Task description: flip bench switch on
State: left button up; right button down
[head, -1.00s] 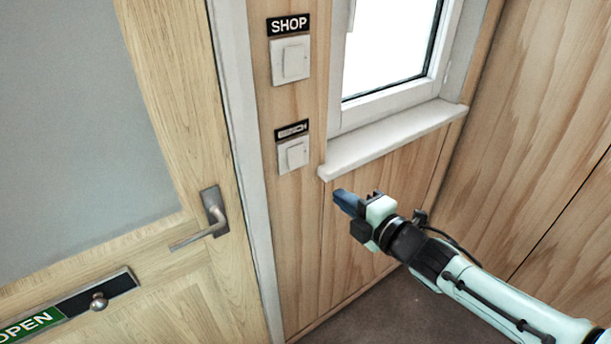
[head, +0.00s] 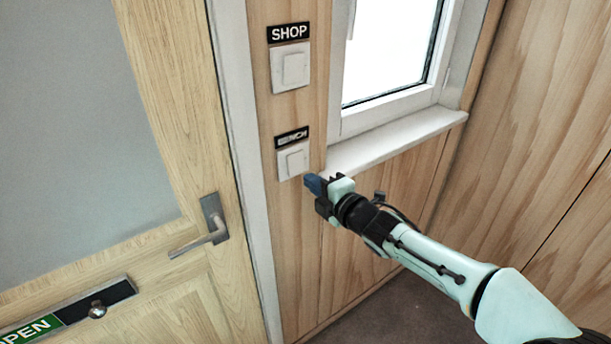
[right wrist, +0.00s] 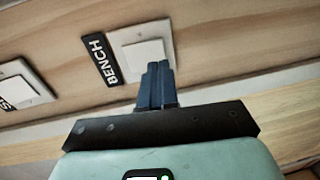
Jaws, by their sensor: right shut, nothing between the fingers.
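The bench switch (head: 293,160) is a white square rocker on the wooden wall, under a black BENCH label (head: 292,138). It also shows in the right wrist view (right wrist: 145,52), with the label beside it. My right gripper (head: 310,183) is shut and empty, its blue fingers just below and to the right of the switch in the head view. In the right wrist view the fingertips overlap the switch's lower edge; whether they touch it I cannot tell. My left gripper is not in view.
A second white switch (head: 290,67) under a SHOP label (head: 289,32) sits above. The window sill (head: 395,138) juts out right of the bench switch. A door with a metal handle (head: 208,225) and an OPEN sign (head: 35,328) is at left.

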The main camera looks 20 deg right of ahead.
aim_at(298, 171)
jog(key=shift+x, duration=1.75)
jog(key=shift+w+f+b, duration=0.15)
jog(key=shift+f+b, duration=0.15)
jog(key=shift+b, duration=0.65)
jog(key=shift+r, duration=0.3)
jog(key=shift+f, duration=0.1)
